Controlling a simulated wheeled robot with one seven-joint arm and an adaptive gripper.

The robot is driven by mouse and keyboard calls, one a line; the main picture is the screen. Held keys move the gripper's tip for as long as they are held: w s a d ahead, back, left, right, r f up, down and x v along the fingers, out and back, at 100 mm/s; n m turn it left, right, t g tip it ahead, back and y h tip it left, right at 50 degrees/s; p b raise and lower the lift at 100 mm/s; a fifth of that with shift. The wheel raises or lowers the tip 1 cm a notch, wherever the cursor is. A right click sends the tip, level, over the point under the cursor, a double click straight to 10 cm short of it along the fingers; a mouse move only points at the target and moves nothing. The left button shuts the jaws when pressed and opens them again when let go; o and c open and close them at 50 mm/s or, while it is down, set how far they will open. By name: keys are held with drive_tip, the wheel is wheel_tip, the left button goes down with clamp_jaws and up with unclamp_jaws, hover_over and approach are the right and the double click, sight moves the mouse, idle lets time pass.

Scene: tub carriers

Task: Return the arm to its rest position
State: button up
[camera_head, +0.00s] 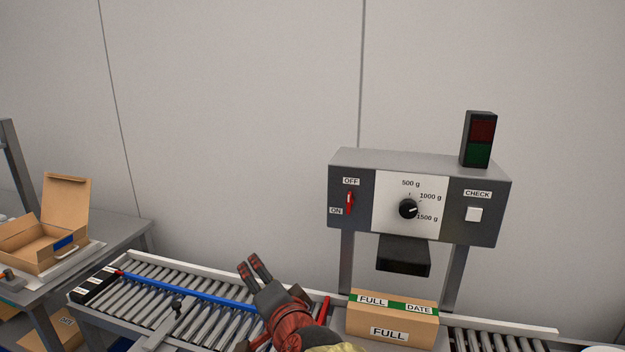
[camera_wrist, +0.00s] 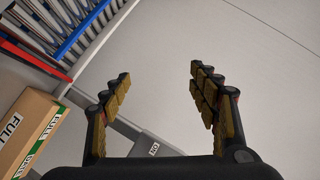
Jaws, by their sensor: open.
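My gripper (camera_head: 255,269) is raised over the roller conveyor at the lower middle of the head view, its fingers pointing up and to the left. In the wrist view my gripper (camera_wrist: 160,90) is open, with nothing between its fingers. A closed carton (camera_head: 390,325) labelled FULL and DATE sits under the grey control box, right of my gripper and apart from it. The carton (camera_wrist: 28,128) also shows at the left of the wrist view.
The control box (camera_head: 345,163) has a red switch, a dial and a CHECK button. A blue bar (camera_head: 190,288) lies along the roller conveyor (camera_head: 150,302). An open carton (camera_head: 45,238) stands on the table at left. The wall behind is bare.

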drive_tip(key=s+d+f+n+g+h+p, duration=0.1)
drive_tip(key=s+d+f+n+g, duration=0.4)
drive_tip(key=s, duration=0.4)
drive_tip(key=s+d+f+n+g+h+p, duration=0.1)
drive_tip(key=s+d+f+n+g, duration=0.25)
drive_tip(key=s+d+f, duration=0.35)
drive_tip(key=s+d+r+h+p, duration=0.1)
drive_tip(key=s+d, duration=0.3)
drive_tip(key=d, duration=0.4)
drive_tip(key=s+d+r+h+p, duration=0.1)
drive_tip(key=s+d+r, duration=0.3)
drive_tip(key=d, duration=0.4)
drive_tip(key=shift+d+r+m+t+h, duration=0.25)
drive_tip(key=shift+m+t+h, duration=0.1)
drive_tip(key=shift+h, duration=0.55)
drive_tip(key=shift+s, duration=0.1)
